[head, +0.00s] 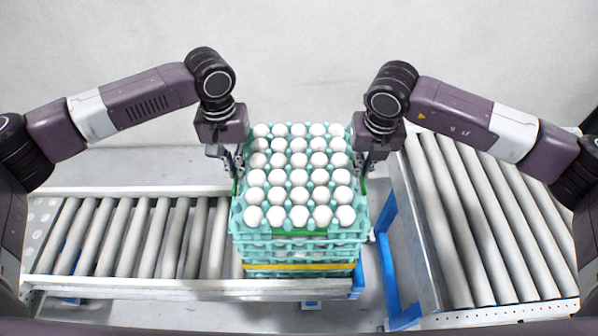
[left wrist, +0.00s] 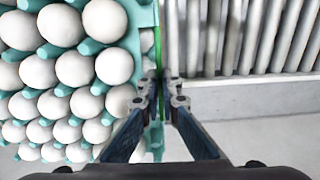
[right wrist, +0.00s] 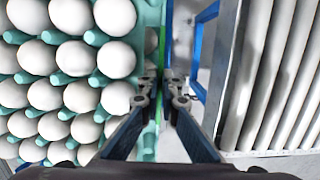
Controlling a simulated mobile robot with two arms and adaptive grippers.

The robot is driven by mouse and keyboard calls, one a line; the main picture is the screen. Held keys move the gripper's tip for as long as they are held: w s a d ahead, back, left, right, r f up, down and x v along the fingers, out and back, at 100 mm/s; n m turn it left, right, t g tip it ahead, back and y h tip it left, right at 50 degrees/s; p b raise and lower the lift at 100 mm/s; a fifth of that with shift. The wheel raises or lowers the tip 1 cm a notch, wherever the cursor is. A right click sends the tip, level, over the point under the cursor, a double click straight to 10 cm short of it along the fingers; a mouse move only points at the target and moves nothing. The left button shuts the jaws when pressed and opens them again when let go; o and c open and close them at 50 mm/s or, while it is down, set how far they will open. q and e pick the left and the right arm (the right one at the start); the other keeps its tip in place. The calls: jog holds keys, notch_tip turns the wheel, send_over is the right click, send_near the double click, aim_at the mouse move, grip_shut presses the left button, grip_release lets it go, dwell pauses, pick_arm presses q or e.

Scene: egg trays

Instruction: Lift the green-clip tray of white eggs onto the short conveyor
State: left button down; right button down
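The green-clip tray (head: 346,226) is teal, filled with white eggs, and is the top of a stack of teal trays. Its green clip (head: 300,233) shows on the front side. My left gripper (head: 237,168) is at the tray's left side; in the left wrist view its fingertips (left wrist: 162,82) are close together with the green strip and tray edge between them. My right gripper (head: 366,167) is at the right side; in the right wrist view its fingertips (right wrist: 162,80) are likewise close around the edge. The tray appears to rest level on the stack.
A roller conveyor (head: 130,235) runs left from the stack. Another roller conveyor (head: 490,220) stands at the right, across a gap with a blue frame (head: 388,270). A yellow clip (head: 300,267) marks a lower tray. Both conveyors' visible rollers are bare.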

pick_arm(q)
jog(key=shift+w+r, duration=0.15)
pick_arm(e)
jog(key=shift+w+r, duration=0.15)
jog(key=shift+w, duration=0.05)
